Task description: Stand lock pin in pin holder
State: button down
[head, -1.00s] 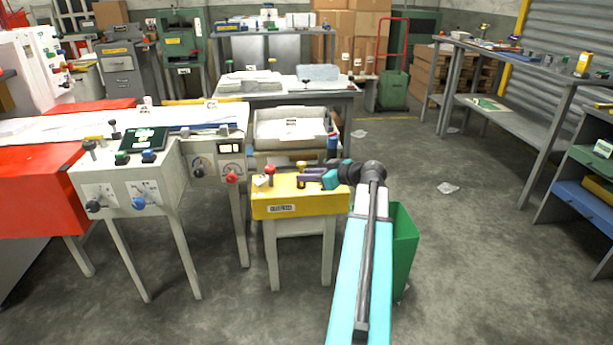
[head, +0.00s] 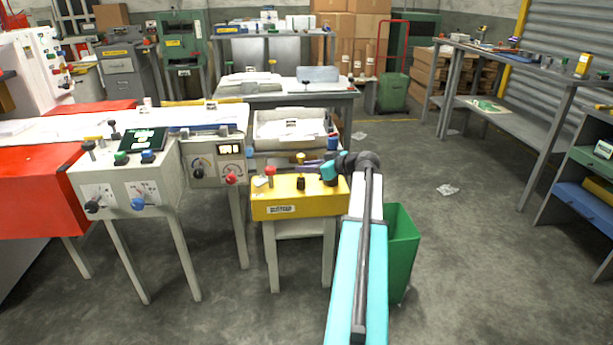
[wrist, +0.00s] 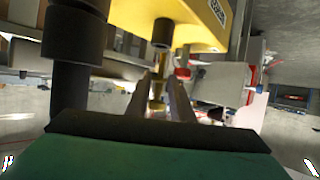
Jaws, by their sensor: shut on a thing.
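My gripper (head: 306,167) is shut on a small brass-yellow pin, which I take as the lock pin (head: 301,157). The pin also shows between the two fingers in the wrist view (wrist: 157,104), its thin end towards a black cylinder. That black cylinder (head: 301,183) stands on the yellow box-topped stand (head: 287,210) and shows in the wrist view (wrist: 163,33). It may be the pin holder; I cannot tell for sure. The pin looks apart from it, with a gap between.
A red-knobbed piece (head: 270,174) stands on the yellow top left of the black cylinder. A grey-white control console (head: 130,180) is to the left. A green bin (head: 402,245) stands right of the stand. A pale tray (head: 290,127) lies behind.

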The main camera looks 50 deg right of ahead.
jog(key=shift+w+d+f+b, duration=0.2)
jog(key=shift+f+b, duration=0.1)
jog(key=shift+f, duration=0.65)
jog(key=shift+w+d+f+b, duration=0.15)
jog(key=shift+f+b, duration=0.15)
jog(key=shift+f, duration=0.6)
